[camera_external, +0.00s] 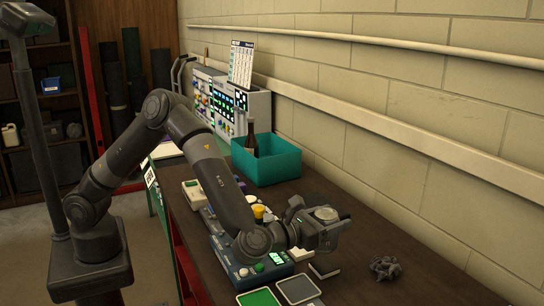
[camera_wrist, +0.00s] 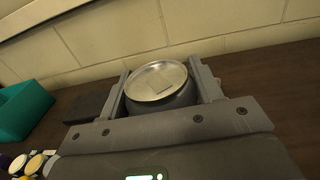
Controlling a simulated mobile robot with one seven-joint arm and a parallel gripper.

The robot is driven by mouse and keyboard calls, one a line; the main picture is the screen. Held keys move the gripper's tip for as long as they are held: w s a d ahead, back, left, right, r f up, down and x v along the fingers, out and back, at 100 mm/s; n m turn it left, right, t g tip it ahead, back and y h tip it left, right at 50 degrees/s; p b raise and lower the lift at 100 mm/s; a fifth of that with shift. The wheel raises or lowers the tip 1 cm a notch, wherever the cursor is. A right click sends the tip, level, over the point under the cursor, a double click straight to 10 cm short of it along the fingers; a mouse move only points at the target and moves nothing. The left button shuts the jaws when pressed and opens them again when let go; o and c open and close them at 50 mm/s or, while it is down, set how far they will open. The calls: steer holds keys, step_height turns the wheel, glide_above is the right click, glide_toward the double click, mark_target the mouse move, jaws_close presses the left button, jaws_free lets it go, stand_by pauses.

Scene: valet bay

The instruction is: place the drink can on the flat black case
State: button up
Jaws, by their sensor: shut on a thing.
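My gripper (camera_external: 322,226) is shut on the drink can and holds it upright above the dark bench. The can's round silver lid (camera_external: 326,213) shows at the top of the jaws. In the wrist view the can (camera_wrist: 158,82) sits between the two fingers of my gripper (camera_wrist: 162,90), its dark side mostly hidden by them. A flat black shape, which looks like the case (camera_wrist: 88,107), lies on the bench left of the gripper in the wrist view, partly covered by it. I cannot make the case out in the external view, where my arm hides part of the bench.
A teal bin (camera_external: 268,165) with a dark bottle (camera_external: 252,137) stands by the wall; the bin is also in the wrist view (camera_wrist: 24,112). A grey crumpled object (camera_external: 385,267) lies right of my gripper. Green (camera_external: 258,298) and grey (camera_external: 298,289) pads lie at the front.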

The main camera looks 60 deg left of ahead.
steer(key=w+a+r+n+g+y, duration=0.2)
steer(key=w+a+n+y, duration=0.25)
steer(key=a, duration=0.55)
steer(key=w+a+r+n+g+y, duration=0.25)
steer(key=w+a+y, duration=0.3)
steer(key=a, duration=0.45)
steer(key=shift+n+y, duration=0.3)
steer(key=shift+y, duration=0.1)
steer(key=shift+w+a+f, duration=1.25)
steer(key=shift+a+f, duration=0.15)
steer(key=shift+f, duration=0.5)
steer(key=shift+w+a+f, duration=1.3)
steer(key=shift+a+f, duration=0.05)
steer(key=shift+f, duration=0.5)
steer(key=shift+w+a+f, duration=1.25)
steer(key=shift+a+f, duration=0.15)
steer(key=shift+f, duration=0.5)
steer(key=shift+f, duration=0.15)
steer(key=o, duration=1.2)
